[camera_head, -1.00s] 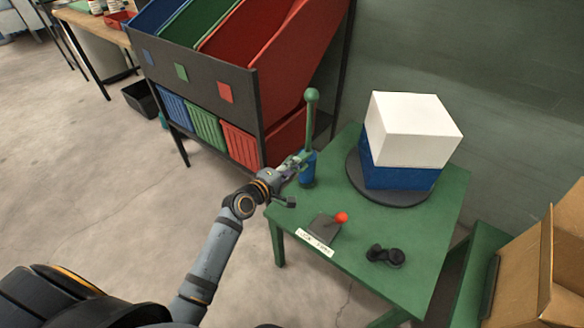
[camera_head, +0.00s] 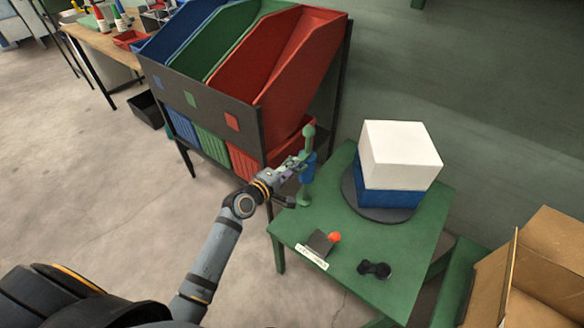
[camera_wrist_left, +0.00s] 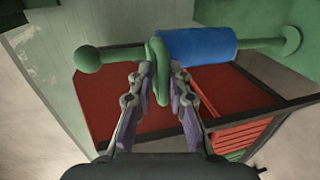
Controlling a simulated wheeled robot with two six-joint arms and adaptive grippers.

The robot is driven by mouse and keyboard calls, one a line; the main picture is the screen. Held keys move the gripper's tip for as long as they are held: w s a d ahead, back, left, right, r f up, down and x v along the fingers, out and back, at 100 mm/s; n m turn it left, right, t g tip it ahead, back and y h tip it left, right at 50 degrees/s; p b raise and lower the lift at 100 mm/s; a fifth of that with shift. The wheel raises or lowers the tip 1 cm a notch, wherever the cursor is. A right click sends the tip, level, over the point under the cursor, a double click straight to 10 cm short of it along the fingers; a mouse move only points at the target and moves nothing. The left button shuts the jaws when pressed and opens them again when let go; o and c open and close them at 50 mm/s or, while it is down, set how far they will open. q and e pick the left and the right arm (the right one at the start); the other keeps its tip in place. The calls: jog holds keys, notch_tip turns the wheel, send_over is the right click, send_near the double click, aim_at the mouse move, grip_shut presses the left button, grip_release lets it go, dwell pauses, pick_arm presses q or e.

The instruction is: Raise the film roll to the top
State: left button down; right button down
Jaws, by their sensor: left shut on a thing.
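The blue film roll (camera_head: 308,168) sits around an upright green post, partway up it. A round knob (camera_head: 308,131) tops the post, and its disc base (camera_head: 303,202) is on the green table. In the left wrist view the blue roll (camera_wrist_left: 197,47) has a green loop (camera_wrist_left: 157,72) at its knob-side end. My left gripper (camera_head: 297,166) is shut on this loop, its fingers (camera_wrist_left: 158,85) on either side of it. A bare stretch of post shows between roll and knob. My right gripper is not in view.
The green table (camera_head: 330,215) also holds a white-and-blue box (camera_head: 400,160) on a dark disc, a small red-knobbed lever (camera_head: 322,241) and a black object (camera_head: 374,269). A bin rack (camera_head: 205,95) stands close behind the post. Cardboard boxes (camera_head: 545,270) are at right.

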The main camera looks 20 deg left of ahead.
pick_arm(q)
jog(key=shift+r, duration=0.75)
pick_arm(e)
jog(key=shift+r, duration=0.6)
pick_arm(q)
jog(key=shift+f, duration=0.1)
jog(key=c, duration=1.4)
grip_release()
jog(key=shift+v, duration=6.05)
